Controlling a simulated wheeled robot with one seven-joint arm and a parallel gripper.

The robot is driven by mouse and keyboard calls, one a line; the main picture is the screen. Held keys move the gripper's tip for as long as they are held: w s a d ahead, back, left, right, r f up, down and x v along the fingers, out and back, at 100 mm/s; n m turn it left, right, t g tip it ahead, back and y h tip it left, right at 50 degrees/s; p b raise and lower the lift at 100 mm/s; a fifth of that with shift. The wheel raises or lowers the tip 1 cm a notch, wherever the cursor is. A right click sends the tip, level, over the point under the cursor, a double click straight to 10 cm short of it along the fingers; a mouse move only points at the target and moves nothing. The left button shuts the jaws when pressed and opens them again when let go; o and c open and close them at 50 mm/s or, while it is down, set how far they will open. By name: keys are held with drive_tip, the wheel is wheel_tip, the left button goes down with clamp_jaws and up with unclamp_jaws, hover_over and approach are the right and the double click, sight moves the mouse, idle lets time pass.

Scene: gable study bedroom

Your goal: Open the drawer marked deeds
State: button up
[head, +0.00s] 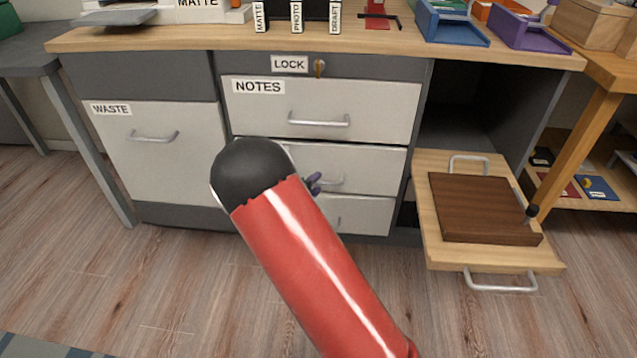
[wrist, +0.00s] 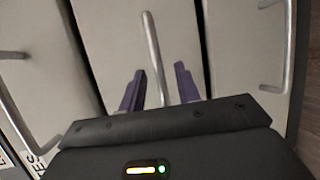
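No label reading deeds shows in either view. Three white drawer fronts are stacked under the desk, all closed. The top one is the notes drawer (head: 375,105). The middle drawer (head: 375,165) has a bar handle (wrist: 152,45), and my red arm hides its left part, where a label could be. The bottom drawer (head: 365,216) is also partly hidden, with no label in sight. My gripper (wrist: 160,86) is open, its purple fingers on either side of the middle handle, with gaps showing. In the head view only a bit of my gripper (head: 314,184) shows.
A keyed lock panel (head: 350,65) is above the notes drawer. A waste front (head: 160,165) is at left. At right, a pulled-out wooden board (head: 440,225) carries a dark brown slab (head: 480,207) and juts over the floor. The floor in front is clear.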

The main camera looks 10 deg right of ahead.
drive_tip(key=shift+x, duration=1.05)
drive_tip(key=shift+c, duration=0.3)
clamp_jaws()
